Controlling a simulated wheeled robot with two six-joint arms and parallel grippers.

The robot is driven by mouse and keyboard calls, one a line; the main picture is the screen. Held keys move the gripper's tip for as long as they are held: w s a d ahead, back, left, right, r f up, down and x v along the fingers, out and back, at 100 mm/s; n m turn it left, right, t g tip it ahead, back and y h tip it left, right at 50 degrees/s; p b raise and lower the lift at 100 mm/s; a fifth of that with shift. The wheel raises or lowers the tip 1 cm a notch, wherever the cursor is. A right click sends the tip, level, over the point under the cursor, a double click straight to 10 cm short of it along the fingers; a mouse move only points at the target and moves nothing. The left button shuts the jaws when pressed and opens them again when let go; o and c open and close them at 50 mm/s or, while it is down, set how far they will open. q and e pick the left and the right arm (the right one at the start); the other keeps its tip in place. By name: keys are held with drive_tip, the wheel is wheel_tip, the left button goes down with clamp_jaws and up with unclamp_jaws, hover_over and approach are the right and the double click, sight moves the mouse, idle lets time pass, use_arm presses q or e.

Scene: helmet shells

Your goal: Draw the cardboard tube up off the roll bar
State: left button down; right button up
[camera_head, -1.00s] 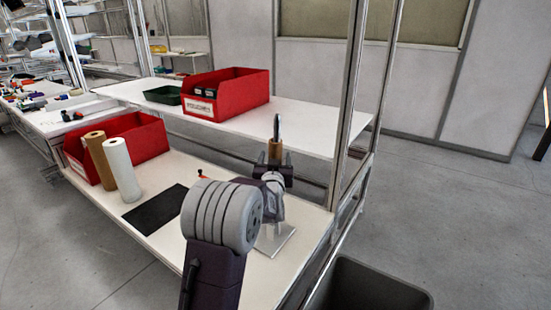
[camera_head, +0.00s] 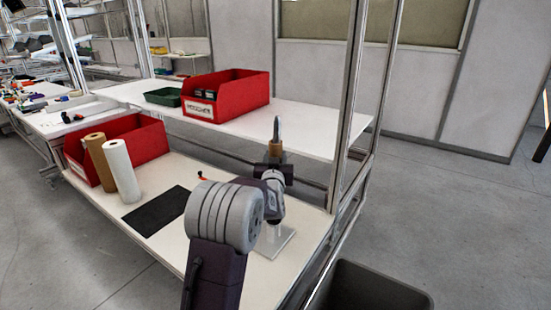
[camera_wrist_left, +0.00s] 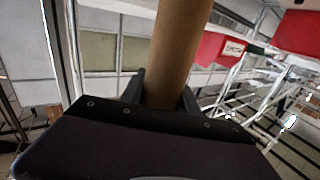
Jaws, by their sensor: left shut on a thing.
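The brown cardboard tube (camera_head: 276,147) stands upright around the metal roll bar (camera_head: 277,128), whose tip sticks out above the tube. The bar's clear base plate (camera_head: 274,243) rests on the lower table near its right end. My left gripper (camera_head: 274,168) is shut on the tube just below its top end, and its arm hides much of what is below. In the left wrist view the tube (camera_wrist_left: 180,45) rises between the two fingers (camera_wrist_left: 163,98). My right gripper is not in view.
A brown roll (camera_head: 99,160) and a white roll (camera_head: 121,170) stand left on the table, by a red bin (camera_head: 140,143). A black mat (camera_head: 157,211) lies nearby. Another red bin (camera_head: 240,94) sits on the upper shelf (camera_head: 310,125). A metal post (camera_head: 350,110) rises right of the tube.

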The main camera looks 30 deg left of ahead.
use_arm(q)
drive_tip(key=shift+d+r+p, duration=0.15)
drive_tip(key=shift+r+p, duration=2.4)
drive_tip(key=shift+r, duration=0.9)
drive_tip(key=shift+d+r+p, duration=0.1)
drive_tip(key=shift+r+p, duration=2.45)
drive_tip(key=shift+r, duration=0.85)
wheel_tip(320, 180, up, 14)
drive_tip(key=p, duration=1.1)
drive_tip(key=shift+d, duration=0.3)
drive_tip(key=shift+r+p, duration=0.1)
drive_tip(key=shift+p, duration=0.3)
wheel_tip(320, 180, up, 12)
drive_tip(key=p, duration=1.1)
hover_over(277, 117)
drive_tip(key=w, duration=0.3)
drive_tip(key=shift+a+r, duration=0.2)
drive_tip(key=shift+a, duration=0.2)
drive_tip(key=shift+w, duration=0.1)
